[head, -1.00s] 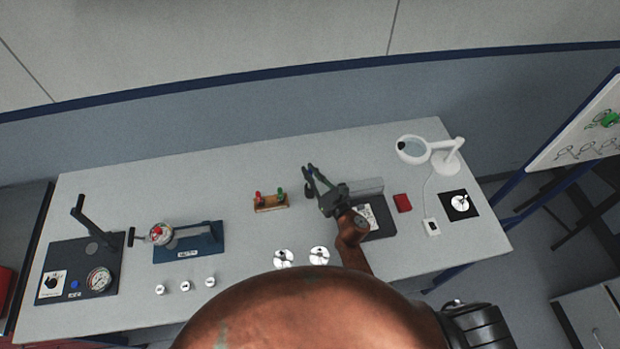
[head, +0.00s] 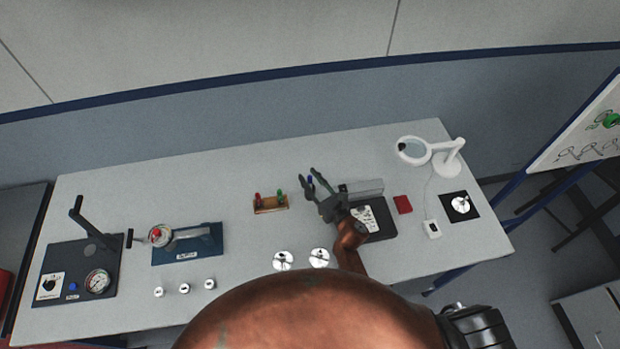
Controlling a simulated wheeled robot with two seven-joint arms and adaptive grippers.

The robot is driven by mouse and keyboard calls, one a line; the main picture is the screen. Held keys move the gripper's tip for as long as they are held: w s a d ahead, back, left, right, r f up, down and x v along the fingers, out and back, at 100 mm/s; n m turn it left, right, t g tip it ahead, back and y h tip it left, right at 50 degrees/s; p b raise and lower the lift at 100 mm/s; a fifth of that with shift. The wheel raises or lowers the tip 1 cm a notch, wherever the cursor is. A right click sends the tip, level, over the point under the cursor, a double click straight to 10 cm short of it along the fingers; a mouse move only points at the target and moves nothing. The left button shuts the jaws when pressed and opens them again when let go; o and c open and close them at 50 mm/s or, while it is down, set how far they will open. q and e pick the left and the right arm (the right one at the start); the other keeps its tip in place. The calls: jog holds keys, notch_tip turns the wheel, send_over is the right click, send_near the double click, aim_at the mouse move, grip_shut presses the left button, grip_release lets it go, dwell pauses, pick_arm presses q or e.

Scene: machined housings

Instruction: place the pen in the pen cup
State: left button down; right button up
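My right gripper (head: 309,175) is over the back middle of the bench, its fingers spread apart and pointing to the back. A small dark-blue thing (head: 310,180) shows between the fingers, close to the left one. I cannot tell whether it is the pen, part of the pen cup or something else, and it does not look clamped. I cannot make out a pen or a pen cup elsewhere on the bench. My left gripper is out of view.
A wooden rack (head: 271,204) with red and green pieces stands left of the gripper. A dark plate fixture (head: 378,232), a red block (head: 403,204) and a white magnifier lamp (head: 446,157) are to the right. White discs (head: 283,260) lie in front.

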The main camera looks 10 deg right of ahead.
jog(key=shift+r, duration=0.15)
jog(key=b+v, duration=0.2)
jog(key=v, duration=1)
dwell(0.3)
